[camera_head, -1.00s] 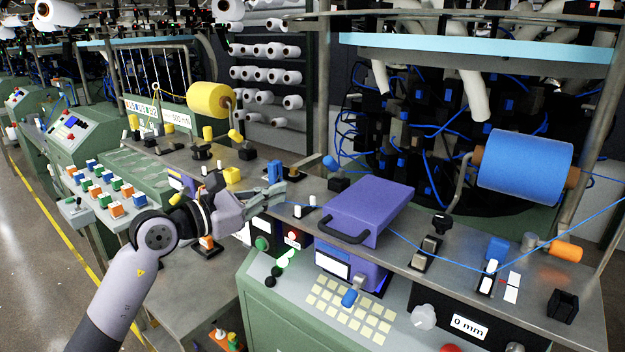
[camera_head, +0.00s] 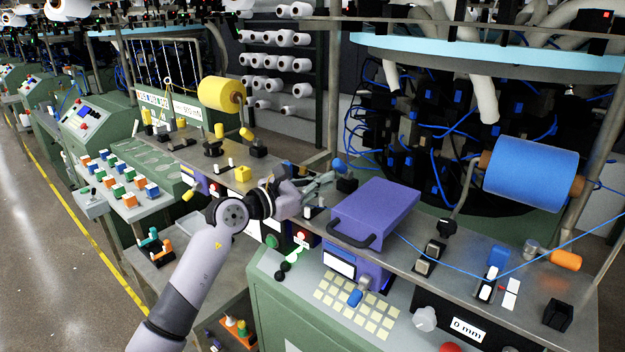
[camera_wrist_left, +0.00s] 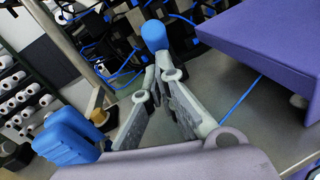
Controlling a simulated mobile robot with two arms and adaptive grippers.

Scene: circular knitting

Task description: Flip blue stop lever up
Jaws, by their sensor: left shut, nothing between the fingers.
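A lever with a rounded blue knob (camera_head: 339,164) rises from a dark base (camera_head: 347,183) at the back of the steel shelf, left of the purple box. In the left wrist view the blue knob (camera_wrist_left: 154,36) stands just beyond my fingertips. My left gripper (camera_head: 328,181) is shut and empty, its tips close to the lever. In the wrist view the left gripper (camera_wrist_left: 160,78) points at the lever's stem below the knob; I cannot tell whether they touch. My right gripper is not in view.
The purple box (camera_head: 378,208) with a black handle stands close right of the gripper. A blue block (camera_wrist_left: 66,138) is close on the left in the wrist view. A blue yarn spool (camera_head: 531,172) hangs at the right. A blue thread (camera_head: 440,266) runs low over the shelf.

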